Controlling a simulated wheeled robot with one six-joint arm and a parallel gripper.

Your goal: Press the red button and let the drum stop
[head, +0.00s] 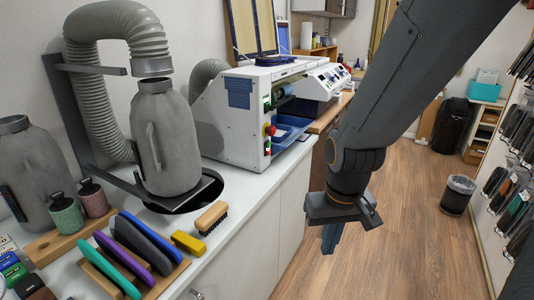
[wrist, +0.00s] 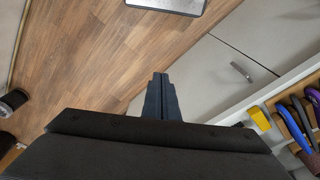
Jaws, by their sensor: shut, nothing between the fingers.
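The red button (head: 270,130) sits on the narrow end panel of the white and blue machine (head: 228,125), in the head view. Green controls show just above and below it. The drum is hard to make out; a rounded grey-blue part (head: 282,92) shows in the machine's front opening, and I cannot tell whether it turns. My gripper (head: 330,240) is shut and empty, pointing down over the floor in front of the cabinets. It is to the right of and nearer than the button, well apart from it. The wrist view shows its closed fingers (wrist: 160,82) but no button.
A cabinet handle (wrist: 241,71) shows in the wrist view. The wooden floor (head: 420,220) is open, with a bin (head: 458,195) at right.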

